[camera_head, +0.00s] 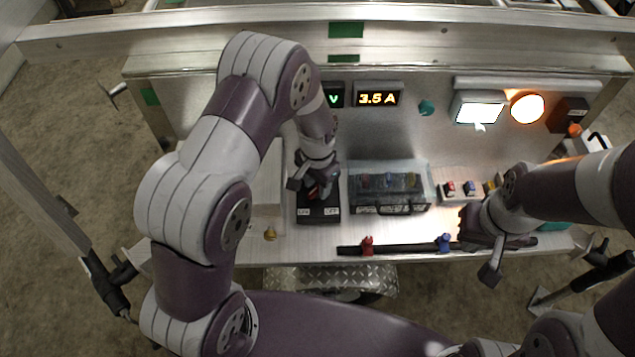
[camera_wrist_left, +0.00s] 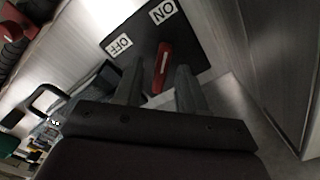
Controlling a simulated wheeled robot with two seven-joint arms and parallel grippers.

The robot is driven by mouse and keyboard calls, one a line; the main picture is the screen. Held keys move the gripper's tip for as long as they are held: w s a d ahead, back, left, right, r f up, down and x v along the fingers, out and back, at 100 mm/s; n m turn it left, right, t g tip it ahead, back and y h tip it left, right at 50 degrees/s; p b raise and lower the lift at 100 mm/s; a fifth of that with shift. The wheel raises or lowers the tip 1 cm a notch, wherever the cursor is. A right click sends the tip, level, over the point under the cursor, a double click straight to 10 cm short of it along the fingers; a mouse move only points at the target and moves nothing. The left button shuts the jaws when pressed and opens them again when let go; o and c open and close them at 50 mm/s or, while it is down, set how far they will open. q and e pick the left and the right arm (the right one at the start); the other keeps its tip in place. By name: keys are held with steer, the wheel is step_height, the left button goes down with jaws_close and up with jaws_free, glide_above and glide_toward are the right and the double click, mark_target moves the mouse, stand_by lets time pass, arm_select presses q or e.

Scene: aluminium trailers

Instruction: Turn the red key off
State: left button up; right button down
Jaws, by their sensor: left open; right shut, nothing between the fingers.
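The red key (camera_wrist_left: 162,68) stands on a black switch plate (camera_wrist_left: 185,35) between an ON label (camera_wrist_left: 163,11) and an OFF label (camera_wrist_left: 119,44). In the left wrist view the key points between my left gripper's two fingers (camera_wrist_left: 158,85), which are open on either side of it. In the head view my left gripper (camera_head: 318,190) is over the black switch box (camera_head: 318,213) and hides most of the key. My right gripper (camera_head: 481,250) is shut and empty at the right, by the front edge of the bench.
A clear-lidded box (camera_head: 390,180) stands right of the switch box. A black bar (camera_head: 400,248) with red and blue clamps lies along the front edge. A display (camera_head: 378,98) reads 3.5 A. A lit white lamp (camera_head: 480,110) and an orange lamp (camera_head: 527,108) are on the back panel.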

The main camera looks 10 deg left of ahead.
arm_select(q)
steer(key=shift+w+f, duration=0.1)
steer(key=shift+f, duration=0.15)
jaws_close()
steer(key=shift+r+n, duration=0.1)
steer(key=shift+n, duration=0.2)
steer(key=n+p, duration=0.1)
steer(key=n, duration=0.1)
steer(key=shift+n, duration=0.4)
steer(key=n+p, duration=0.1)
steer(key=n, duration=0.4)
steer(key=shift+p, duration=0.3)
steer(key=n, duration=0.5)
steer(key=shift+p, duration=0.4)
steer(key=shift+w+n+p, duration=0.1)
steer(key=shift+n+p, duration=0.2)
steer(key=shift+n, duration=1.9)
